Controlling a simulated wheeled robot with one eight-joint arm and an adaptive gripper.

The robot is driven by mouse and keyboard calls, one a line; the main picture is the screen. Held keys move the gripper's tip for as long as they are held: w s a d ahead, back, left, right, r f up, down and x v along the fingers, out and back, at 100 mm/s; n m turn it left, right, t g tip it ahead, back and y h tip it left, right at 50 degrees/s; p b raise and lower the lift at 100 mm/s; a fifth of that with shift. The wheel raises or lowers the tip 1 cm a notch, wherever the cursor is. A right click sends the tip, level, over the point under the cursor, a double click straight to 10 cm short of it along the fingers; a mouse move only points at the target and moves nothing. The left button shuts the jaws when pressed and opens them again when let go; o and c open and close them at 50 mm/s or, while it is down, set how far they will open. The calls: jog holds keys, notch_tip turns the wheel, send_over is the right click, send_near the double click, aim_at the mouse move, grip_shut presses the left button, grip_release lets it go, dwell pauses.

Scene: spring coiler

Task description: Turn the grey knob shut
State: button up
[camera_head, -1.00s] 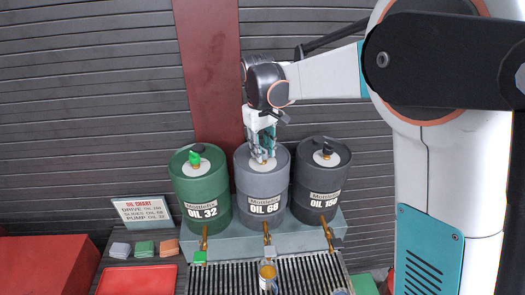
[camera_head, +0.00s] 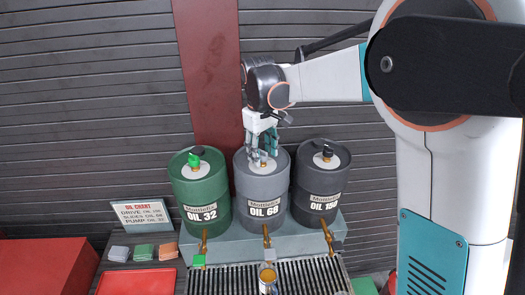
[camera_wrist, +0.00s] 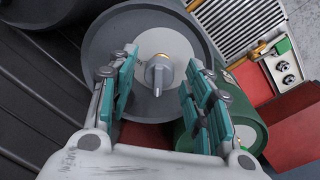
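The grey knob (camera_wrist: 158,75) stands on the pale round cap in the top of the grey OIL 68 drum (camera_head: 262,190). In the wrist view its raised grip runs roughly up and down the picture. My gripper (camera_head: 264,158) is above this drum. In the wrist view my gripper (camera_wrist: 158,85) is open, with a teal-padded finger on each side of the knob and clear gaps between. It holds nothing. In the head view the fingers mostly hide the knob.
The green OIL 32 drum (camera_head: 201,193) with a green knob (camera_head: 194,160) stands left. The dark OIL 150 drum (camera_head: 320,185) with a black knob (camera_head: 327,151) stands right. Brass taps and a slotted grate (camera_head: 310,275) are in front, with a mug (camera_head: 267,277) under the middle tap.

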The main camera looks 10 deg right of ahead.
notch_tip(320, 180, up, 12)
jog(key=shift+s+a, duration=0.2)
jog(key=shift+a, duration=0.1)
dwell(0.4)
jog(key=shift+d+f, duration=0.1)
jog(key=s+d+f+m+t+b, duration=0.2)
jog(key=s+d+f+b, duration=0.2)
jog(key=s+f+b, duration=0.3)
jog(key=s+d+f+m+t+b, duration=0.2)
jog(key=s+d+f+b, duration=0.3)
jog(key=s+f, duration=0.6)
jog(key=s+d+f+m+t+b, duration=0.2)
jog(key=s+d+f+m+b, duration=0.1)
jog(key=s+f+b, duration=0.6)
notch_tip(320, 180, down, 2)
jog(key=shift+s+d+f+t+b, duration=0.15)
jog(key=shift+s+d+t+b, duration=0.25)
jog(key=shift+d, duration=0.4)
